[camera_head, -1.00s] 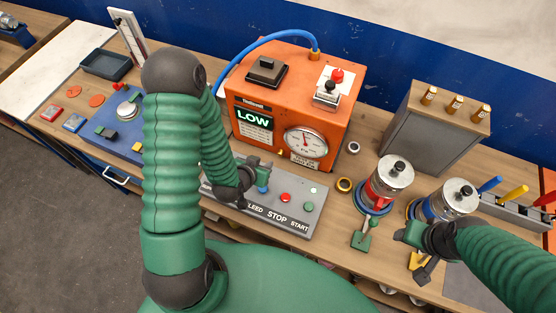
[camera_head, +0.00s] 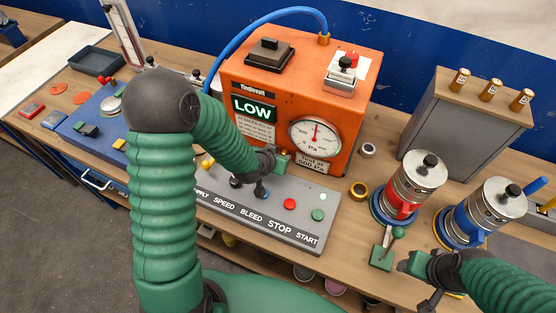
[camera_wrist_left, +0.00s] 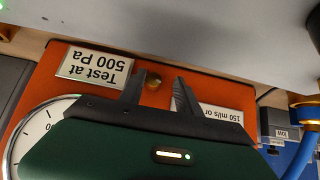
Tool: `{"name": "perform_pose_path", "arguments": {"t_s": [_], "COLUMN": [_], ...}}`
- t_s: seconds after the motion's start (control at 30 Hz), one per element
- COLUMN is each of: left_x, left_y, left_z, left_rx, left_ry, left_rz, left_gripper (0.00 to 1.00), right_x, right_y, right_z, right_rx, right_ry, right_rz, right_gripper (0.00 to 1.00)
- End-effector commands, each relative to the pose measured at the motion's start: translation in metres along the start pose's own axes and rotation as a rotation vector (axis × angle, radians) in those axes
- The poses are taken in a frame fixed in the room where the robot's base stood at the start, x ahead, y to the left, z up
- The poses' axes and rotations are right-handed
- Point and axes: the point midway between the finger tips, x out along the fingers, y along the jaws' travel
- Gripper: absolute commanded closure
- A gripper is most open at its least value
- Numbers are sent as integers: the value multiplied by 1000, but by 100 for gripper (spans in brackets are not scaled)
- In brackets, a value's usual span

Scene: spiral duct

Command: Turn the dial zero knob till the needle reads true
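The orange tester (camera_head: 285,80) carries a round white dial (camera_head: 316,137), whose thin red needle points about straight up. In the left wrist view, upside down, part of the dial (camera_wrist_left: 40,130) shows at lower left. A small brass knob (camera_wrist_left: 152,86) sits on the orange face beside the "Test at 500 Pa" plate (camera_wrist_left: 93,67). My left gripper (camera_head: 284,161) is just left of and below the dial. Its fingers (camera_wrist_left: 160,92) are apart, with the knob between them in that view; contact is not visible. My right gripper (camera_head: 412,266) is at lower right; its fingers are unclear.
A grey control panel (camera_head: 265,216) with push buttons lies below the tester. A red-banded canister (camera_head: 415,185) and a blue-banded one (camera_head: 490,212) stand right. A grey box (camera_head: 455,120) is behind them. A blue hose (camera_head: 245,35) arches over the tester.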

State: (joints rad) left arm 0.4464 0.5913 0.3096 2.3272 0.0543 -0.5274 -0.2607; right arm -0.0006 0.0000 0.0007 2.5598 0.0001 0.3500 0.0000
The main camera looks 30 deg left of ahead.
Motion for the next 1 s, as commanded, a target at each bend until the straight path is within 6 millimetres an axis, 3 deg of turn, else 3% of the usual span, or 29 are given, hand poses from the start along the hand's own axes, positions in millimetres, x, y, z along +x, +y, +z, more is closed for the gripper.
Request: {"name": "perform_pose_path", "arguments": {"t_s": [0.27, 0.53, 1.0], "left_x": [2, 2, 3], "left_y": [-2, -2, 1], "left_z": [-3, -1, 2], "left_rx": [-2, -2, 40], "left_ry": [6, 4, -1], "left_rz": [-6, -1, -40], "left_gripper": [69, 100, 100], "right_x": [1, 1, 5], "right_y": [0, 0, 0], "right_z": [0, 0, 1], "right_rx": [2, 1, 1], "right_ry": [0, 0, 0], "right_rz": [0, 0, 0], "right_gripper": [45, 45, 45]}}
